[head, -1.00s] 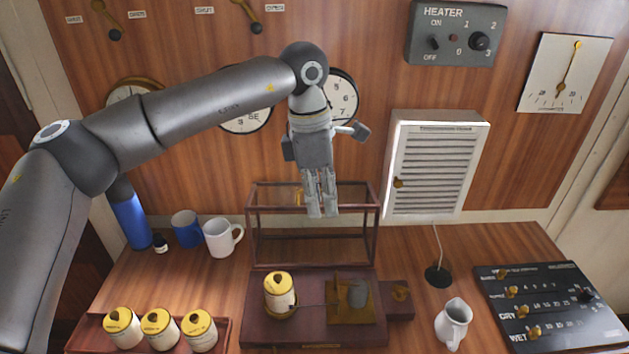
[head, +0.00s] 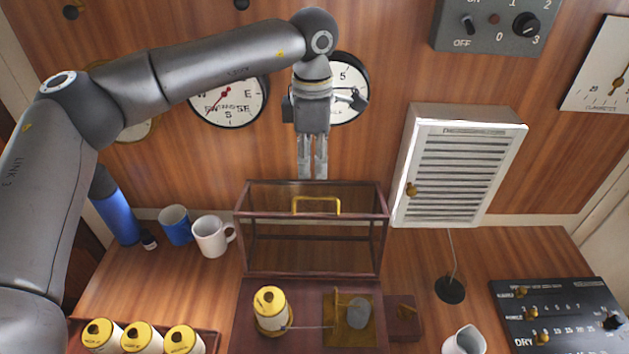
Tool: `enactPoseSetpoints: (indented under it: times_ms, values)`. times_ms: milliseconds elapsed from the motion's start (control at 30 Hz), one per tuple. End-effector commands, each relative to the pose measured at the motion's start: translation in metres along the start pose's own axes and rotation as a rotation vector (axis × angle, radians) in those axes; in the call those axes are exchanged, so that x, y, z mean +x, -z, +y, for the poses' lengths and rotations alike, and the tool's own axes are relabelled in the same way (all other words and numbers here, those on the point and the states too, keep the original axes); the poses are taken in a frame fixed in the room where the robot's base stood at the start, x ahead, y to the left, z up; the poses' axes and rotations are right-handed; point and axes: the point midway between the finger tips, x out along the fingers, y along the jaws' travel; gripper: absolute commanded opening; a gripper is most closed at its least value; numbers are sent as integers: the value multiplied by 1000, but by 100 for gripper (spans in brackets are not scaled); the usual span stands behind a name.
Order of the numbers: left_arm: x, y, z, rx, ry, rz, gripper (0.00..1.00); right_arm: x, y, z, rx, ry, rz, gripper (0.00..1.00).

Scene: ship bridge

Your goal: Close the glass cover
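The glass cover (head: 246,235), a box of clear panes in a dark red wooden frame with a brass handle (head: 317,201), stands open behind the wooden instrument base (head: 258,341). The base carries a yellow-topped white drum (head: 270,309) and a thin arm, both uncovered. My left gripper (head: 312,177) points down just above the cover's upper edge in the picture, apart from the brass handle. Its two fingers lie close together and hold nothing. My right gripper is not in view.
A blue mug (head: 175,226) and a white mug (head: 211,237) stand left of the cover. Several yellow-lidded jars (head: 141,337) sit at the front left. A white louvred box (head: 464,170), a white jug (head: 464,341) and a dark control panel (head: 567,311) are to the right.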

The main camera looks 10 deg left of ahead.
Motion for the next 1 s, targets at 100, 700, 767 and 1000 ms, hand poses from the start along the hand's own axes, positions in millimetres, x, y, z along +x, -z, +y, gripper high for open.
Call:
enactPoseSetpoints:
  times_ms: [100, 700, 767, 1000]
  values:
    - [21, 0, -1, 1, 5, 2, 29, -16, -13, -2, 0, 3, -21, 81]
    - [78, 0, 0, 0, 0, 0, 29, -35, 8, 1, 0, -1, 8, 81]
    - [78, 0, 0, 0, 0, 0, 29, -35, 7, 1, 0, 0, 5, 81]
    - [78, 0, 0, 0, 0, 0, 5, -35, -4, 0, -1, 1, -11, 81]
